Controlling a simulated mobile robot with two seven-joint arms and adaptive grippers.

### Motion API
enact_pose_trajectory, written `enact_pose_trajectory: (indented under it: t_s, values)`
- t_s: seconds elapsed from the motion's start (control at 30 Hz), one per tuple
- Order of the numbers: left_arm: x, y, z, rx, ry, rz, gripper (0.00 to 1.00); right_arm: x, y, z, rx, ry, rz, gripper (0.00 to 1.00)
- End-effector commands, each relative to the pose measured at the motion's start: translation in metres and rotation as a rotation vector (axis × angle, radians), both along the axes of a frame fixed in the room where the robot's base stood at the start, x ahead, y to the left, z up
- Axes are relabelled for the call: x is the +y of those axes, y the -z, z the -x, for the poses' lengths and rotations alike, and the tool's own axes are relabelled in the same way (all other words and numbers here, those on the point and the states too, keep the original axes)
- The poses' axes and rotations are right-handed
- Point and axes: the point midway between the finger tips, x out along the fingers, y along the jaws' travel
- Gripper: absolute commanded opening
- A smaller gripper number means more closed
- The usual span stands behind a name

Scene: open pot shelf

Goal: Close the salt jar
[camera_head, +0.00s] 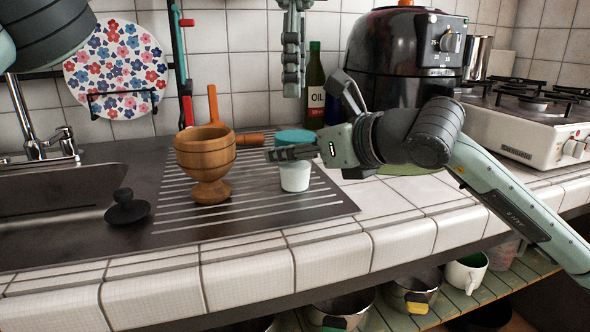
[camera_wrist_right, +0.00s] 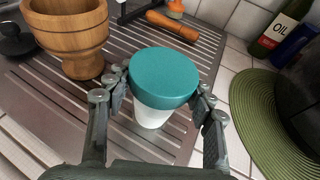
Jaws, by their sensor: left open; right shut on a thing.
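The salt jar is a small white pot (camera_head: 295,178) with a wide teal lid (camera_head: 295,137). It is at the right part of the grooved drainboard. In the right wrist view the lid (camera_wrist_right: 163,77) is above the white jar (camera_wrist_right: 152,116) and hides its mouth. I cannot tell whether the lid is fully seated. My right gripper (camera_head: 283,154) comes in from the right and is shut on the lid, with a finger on each side (camera_wrist_right: 160,97). One finger covers the join in the head view. My left gripper (camera_head: 293,82) hangs open and empty above, near the back wall.
A wooden mortar (camera_head: 205,160) stands left of the jar, with an orange-handled tool (camera_head: 213,105) and a wooden pestle (camera_head: 250,139) behind. A black knobbed lid (camera_head: 127,208) lies farther left. An oil bottle (camera_head: 315,80) and black cooker (camera_head: 400,60) stand behind. The front tiles are clear.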

Motion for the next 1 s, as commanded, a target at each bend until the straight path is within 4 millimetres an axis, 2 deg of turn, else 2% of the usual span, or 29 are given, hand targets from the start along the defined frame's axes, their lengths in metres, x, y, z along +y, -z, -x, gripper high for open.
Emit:
enact_pose_trajectory:
  t_s: [0.17,0.6,0.8,1.0]
  values:
    - [-0.0004,-0.0001,0.0003,-0.001,0.188,-0.003,0.72,-0.0002,0.0004,-0.0001,0.001,0.000,0.001,0.00]
    - [-0.0011,0.0002,0.0009,0.001,1.248,-0.006,0.72,-0.0001,0.0005,-0.0001,0.001,0.000,0.001,0.00]
    - [-0.0004,0.0002,0.0004,0.000,1.666,-0.004,0.72,-0.0001,0.0005,-0.0001,0.001,0.000,0.001,0.00]
    - [0.0002,-0.0001,0.0005,-0.001,1.897,-0.002,0.72,-0.0002,0.0006,-0.0001,0.001,0.000,0.001,0.00]
